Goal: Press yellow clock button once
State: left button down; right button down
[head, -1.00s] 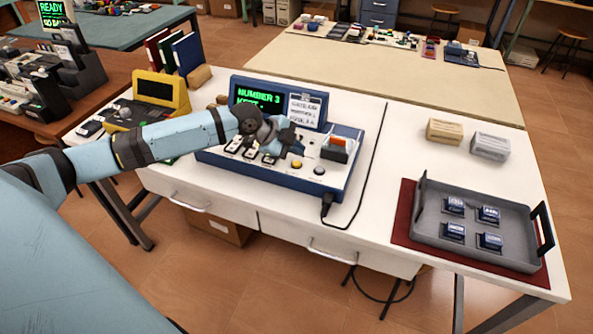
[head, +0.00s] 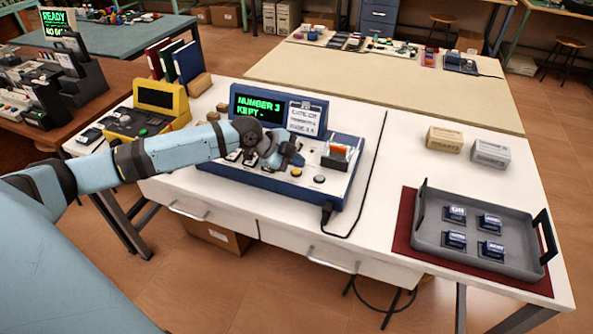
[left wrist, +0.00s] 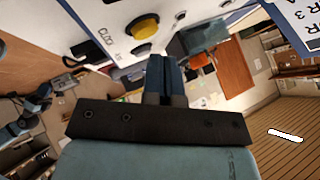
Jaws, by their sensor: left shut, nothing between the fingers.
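The yellow clock button (head: 296,172) sits at the front of the sloped panel of a blue-and-white console (head: 330,189), left of a grey button (head: 320,179). It also shows large near the top of the left wrist view (left wrist: 143,27), with partly visible lettering beside it. My left gripper (head: 295,157) is shut and empty, and in the head view it is just above and behind the yellow button. In the left wrist view its closed fingers (left wrist: 165,72) show below the button, seemingly apart from it. My right gripper is not in view.
The console's display (head: 262,108) reads "NUMBER 3 KEPT -", with a paper card (head: 304,117) beside it. An orange-topped switch (head: 339,152) stands right of my gripper. A grey tray (head: 430,232) with several blue blocks lies at right. A yellow device (head: 175,122) stands left.

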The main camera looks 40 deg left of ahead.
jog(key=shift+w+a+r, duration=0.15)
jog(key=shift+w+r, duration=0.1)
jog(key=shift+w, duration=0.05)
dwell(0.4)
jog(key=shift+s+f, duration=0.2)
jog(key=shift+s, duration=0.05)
pick_arm(q)
jog(key=shift+f, duration=0.15)
jog(key=shift+f, duration=0.25)
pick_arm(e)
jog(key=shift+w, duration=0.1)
pick_arm(q)
jog(key=shift+f, duration=0.15)
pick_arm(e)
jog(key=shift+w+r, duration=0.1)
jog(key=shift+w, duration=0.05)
